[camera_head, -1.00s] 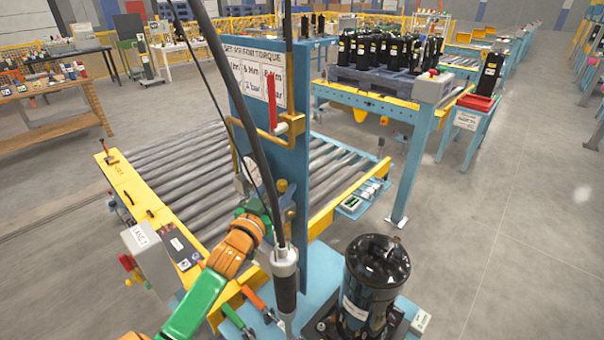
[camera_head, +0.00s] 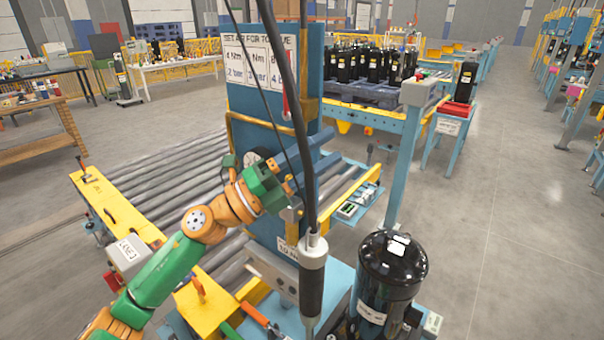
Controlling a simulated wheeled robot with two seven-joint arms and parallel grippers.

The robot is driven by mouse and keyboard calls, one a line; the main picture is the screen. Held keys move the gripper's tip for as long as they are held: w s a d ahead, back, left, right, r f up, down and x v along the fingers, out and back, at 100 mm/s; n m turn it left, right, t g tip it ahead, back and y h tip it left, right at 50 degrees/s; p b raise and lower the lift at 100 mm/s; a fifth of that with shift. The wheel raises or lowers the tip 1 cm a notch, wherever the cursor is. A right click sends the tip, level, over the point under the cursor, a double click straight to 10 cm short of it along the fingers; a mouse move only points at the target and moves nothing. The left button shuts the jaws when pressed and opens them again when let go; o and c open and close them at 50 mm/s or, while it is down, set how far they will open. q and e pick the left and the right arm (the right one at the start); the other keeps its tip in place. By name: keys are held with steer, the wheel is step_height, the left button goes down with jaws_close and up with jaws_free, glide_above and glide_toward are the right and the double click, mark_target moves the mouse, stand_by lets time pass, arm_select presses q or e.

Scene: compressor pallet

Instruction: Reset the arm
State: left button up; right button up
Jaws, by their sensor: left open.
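My left arm, green and orange, comes in from the lower left. Its green left gripper (camera_head: 277,186) is in front of the upright blue post panel (camera_head: 268,95), below the white torque sign (camera_head: 258,62). The gripper is open and I see nothing held in it. Its fingertips are partly lost against the blue post. My right arm and gripper are not in view.
A hanging tool (camera_head: 312,277) on a thick cable is just right of my left gripper. A black compressor (camera_head: 388,278) stands at lower right. A roller conveyor (camera_head: 170,175) lies behind the arm. Several black compressors stand on a pallet (camera_head: 362,92) farther back. Open floor (camera_head: 490,250) lies right.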

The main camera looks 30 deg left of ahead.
arm_select(q)
steer(key=s+a+f+n+g+y, duration=0.2)
steer(key=a+f+n+y, duration=0.1)
steer(key=f+n+y, duration=0.8)
steer(key=s+a+f+n+g+y, duration=0.1)
steer(key=a+f+n+g+y, duration=0.15)
steer(key=f+n+y, duration=0.75)
steer(key=s+d+f+n+g+h, duration=0.3)
steer(key=s+d+f+g+h, duration=0.15)
steer(key=s+f, duration=0.6)
steer(key=s+d+f+n+g+h, duration=0.25)
steer(key=s+d+f+g, duration=0.3)
steer(key=s+f, duration=0.45)
step_height(320, 180, down, 18)
steer(key=s+g, duration=0.2)
steer(key=s+a+f+g, duration=0.1)
steer(key=s+a+f, duration=0.1)
steer(key=s+f, duration=0.6)
steer(key=s, duration=0.2)
steer(key=shift+s+a+f, duration=0.4)
